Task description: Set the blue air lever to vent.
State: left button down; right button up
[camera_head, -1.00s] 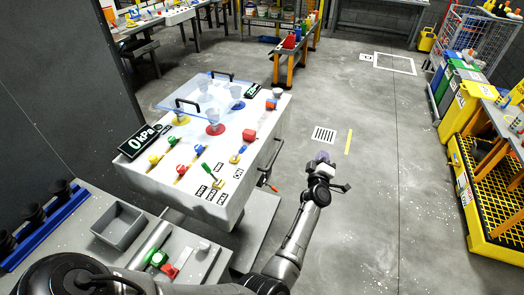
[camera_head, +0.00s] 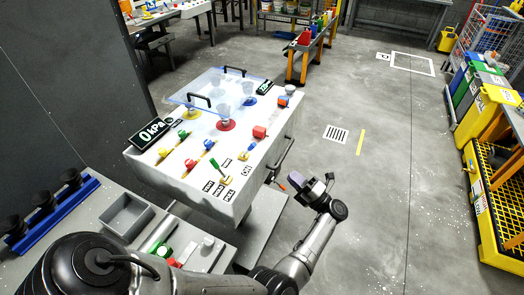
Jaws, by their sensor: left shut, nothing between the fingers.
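Two blue-handled parts show on the white bench top: a blue grip (camera_head: 209,144) on a yellow bar, and a small blue lever (camera_head: 244,154) on a yellow base near the right edge. I cannot tell which is the air lever, nor read a vent label. My left gripper (camera_head: 308,187) is shut and empty, beyond the bench's right side near a small red-tipped handle (camera_head: 281,187). It is apart from both blue parts. I cannot tell whether it touches the red-tipped handle. My right gripper is not in view.
The white bench (camera_head: 180,178) carries a pressure display (camera_head: 152,133), a green lever (camera_head: 214,167), a red block (camera_head: 260,131) and a clear cover (camera_head: 205,92). A dark side rail (camera_head: 284,157) juts from its right side. Open floor lies to the right.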

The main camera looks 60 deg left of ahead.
pick_arm(q)
jog(key=shift+s+d+n+g, duration=0.1)
jog(key=shift+s+n+g, duration=0.15)
jog(key=shift+n+g, duration=0.05)
jog(key=p, duration=0.2)
send_near(249, 149)
jog(key=a+r, duration=0.4)
jog(key=a, duration=0.1)
jog(key=shift+s+r, duration=0.25)
jog(key=shift+s, duration=0.05)
dwell(0.4)
